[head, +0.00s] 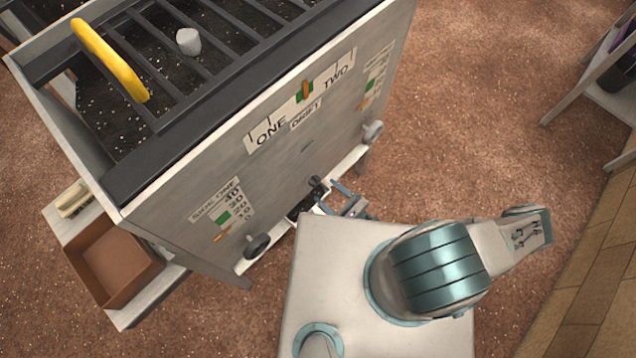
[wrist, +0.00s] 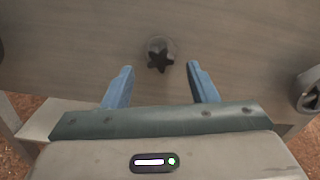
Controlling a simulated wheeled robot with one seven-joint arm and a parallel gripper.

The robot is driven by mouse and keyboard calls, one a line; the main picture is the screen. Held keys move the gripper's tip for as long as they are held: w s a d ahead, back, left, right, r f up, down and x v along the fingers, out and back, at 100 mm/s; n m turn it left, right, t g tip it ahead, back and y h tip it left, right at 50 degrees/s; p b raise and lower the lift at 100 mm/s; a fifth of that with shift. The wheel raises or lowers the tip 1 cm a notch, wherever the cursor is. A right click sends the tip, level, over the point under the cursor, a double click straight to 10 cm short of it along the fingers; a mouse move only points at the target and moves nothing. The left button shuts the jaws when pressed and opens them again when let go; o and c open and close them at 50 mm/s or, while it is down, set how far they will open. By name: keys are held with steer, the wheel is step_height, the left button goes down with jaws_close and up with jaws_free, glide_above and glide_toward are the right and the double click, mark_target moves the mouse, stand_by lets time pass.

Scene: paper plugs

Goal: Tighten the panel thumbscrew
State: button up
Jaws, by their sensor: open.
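The panel thumbscrew, a dark star-shaped knob (wrist: 160,56), stands out from the grey wooden panel in the wrist view. In the head view it is the small dark knob (head: 317,184) low on the panel, close to my gripper. My gripper (head: 345,203) is open in front of the panel, with its blue fingers apart. In the wrist view the gripper (wrist: 160,80) has its fingertips on either side of and a little below the knob, with nothing between them. I cannot tell how far the tips are from the panel.
Above is a slatted bin top with a yellow handle (head: 110,62) and a grey plug (head: 188,41). A brown tray (head: 110,262) stands lower left.

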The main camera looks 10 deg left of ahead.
mark_target(318, 184)
steer(key=shift+b+x, duration=0.95)
steer(key=shift+x, duration=1.05)
steer(key=c, duration=0.9)
steer(key=shift+c, duration=0.2)
